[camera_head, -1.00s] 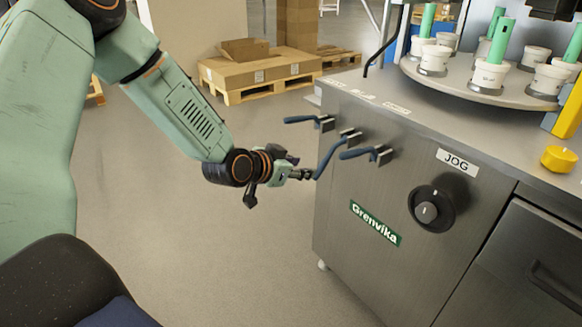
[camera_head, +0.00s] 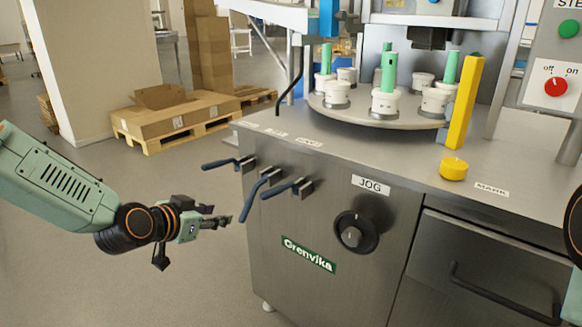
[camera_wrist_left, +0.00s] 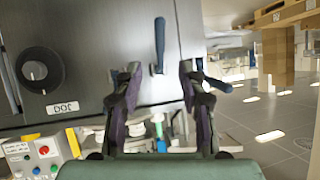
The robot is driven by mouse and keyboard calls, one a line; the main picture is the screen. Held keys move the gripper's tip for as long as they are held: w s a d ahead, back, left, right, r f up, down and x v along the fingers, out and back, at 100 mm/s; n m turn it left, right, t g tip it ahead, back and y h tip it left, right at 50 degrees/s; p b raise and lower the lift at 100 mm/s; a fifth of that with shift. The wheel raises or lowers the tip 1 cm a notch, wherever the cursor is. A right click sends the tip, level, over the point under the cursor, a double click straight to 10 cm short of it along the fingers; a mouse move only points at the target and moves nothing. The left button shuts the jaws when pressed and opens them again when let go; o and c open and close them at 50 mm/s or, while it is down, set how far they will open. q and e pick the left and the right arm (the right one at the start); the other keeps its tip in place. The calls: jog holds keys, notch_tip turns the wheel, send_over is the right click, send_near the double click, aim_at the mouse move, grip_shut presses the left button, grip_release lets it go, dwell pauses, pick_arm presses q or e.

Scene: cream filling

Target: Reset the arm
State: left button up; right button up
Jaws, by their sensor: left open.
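My left arm comes in from the left, and its gripper (camera_head: 220,222) is open and empty in front of the machine's front panel, just left of the levers. In the left wrist view, which is upside down, the two fingers (camera_wrist_left: 159,80) stand apart with nothing held between them. The middle handle slants down more steeply than the other two. One lever (camera_wrist_left: 160,45) appears between the fingers, beyond them. My right gripper is not in view.
The steel machine (camera_head: 320,220) has a JOG knob (camera_head: 356,232), a drawer handle (camera_head: 500,295) and a round turntable (camera_head: 350,112) with white cups and green tubes. A yellow button (camera_head: 453,168) sits on top. Boxes on a pallet (camera_head: 170,125) stand behind. Floor left of the machine is clear.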

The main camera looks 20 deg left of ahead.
pick_arm(q)
jog(key=s+d+f+n+g+y+p, duration=0.1)
jog(key=s+d+f+n+g, duration=0.2)
jog(key=s+f, duration=0.3)
jog(key=s+d+f+n+g+p, duration=0.25)
jog(key=s+d+f, duration=0.2)
jog(key=s, duration=0.25)
jog(key=s+d+f+g+p, duration=0.1)
jog(key=s+f+g, duration=0.2)
jog(key=s, duration=0.9)
jog(key=s+d+f+m+g+y+p, duration=0.1)
jog(key=s+f+g+p, duration=0.1)
jog(key=s, duration=0.9)
notch_tip(320, 180, down, 2)
jog(key=shift+s+d+f+g, duration=0.2)
jog(key=shift+s+g, duration=0.15)
jog(key=shift+g, duration=0.5)
jog(key=shift+f, duration=0.1)
